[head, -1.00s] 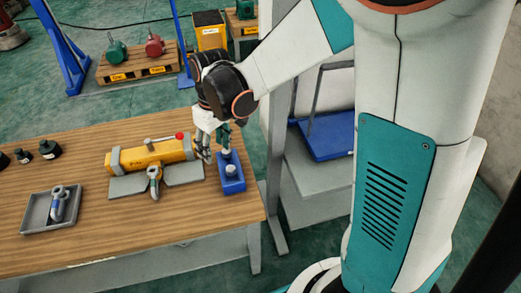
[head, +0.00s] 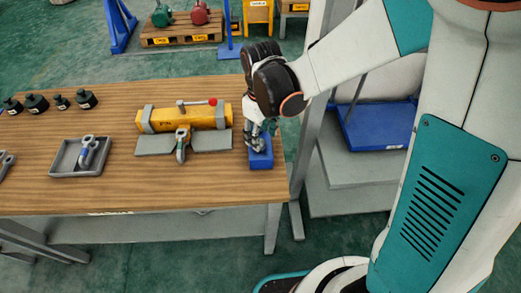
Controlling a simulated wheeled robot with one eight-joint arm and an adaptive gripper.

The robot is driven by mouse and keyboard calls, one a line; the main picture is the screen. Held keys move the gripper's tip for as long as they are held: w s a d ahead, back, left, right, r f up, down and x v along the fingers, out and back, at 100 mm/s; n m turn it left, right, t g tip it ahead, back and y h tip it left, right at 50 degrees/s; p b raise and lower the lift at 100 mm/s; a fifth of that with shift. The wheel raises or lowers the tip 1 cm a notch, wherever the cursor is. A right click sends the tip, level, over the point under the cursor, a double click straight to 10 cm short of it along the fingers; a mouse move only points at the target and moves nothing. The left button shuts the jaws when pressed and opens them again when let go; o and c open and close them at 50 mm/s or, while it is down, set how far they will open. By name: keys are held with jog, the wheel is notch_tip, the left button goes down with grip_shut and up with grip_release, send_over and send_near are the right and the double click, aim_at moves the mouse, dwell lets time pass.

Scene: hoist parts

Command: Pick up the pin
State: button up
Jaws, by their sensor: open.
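A small blue block (head: 263,161) stands at the right end of the wooden table. My gripper (head: 257,143) is over it, pointing down, with its fingers low at the block's top. The fingers are open. They cover most of the block's top, so I cannot make out the pin there or tell whether the fingers touch it.
A yellow hoist body (head: 190,118) with a red-tipped lever lies on grey supports left of my gripper. A grey tray (head: 62,170) holds a metal shackle (head: 88,150). Several black weights (head: 37,103) stand at the back left. The table front is mostly clear.

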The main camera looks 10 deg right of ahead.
notch_tip(320, 180, down, 5)
jog(key=b, duration=0.3)
jog(key=shift+w+a, duration=0.1)
jog(key=shift+w, duration=0.05)
grip_shut()
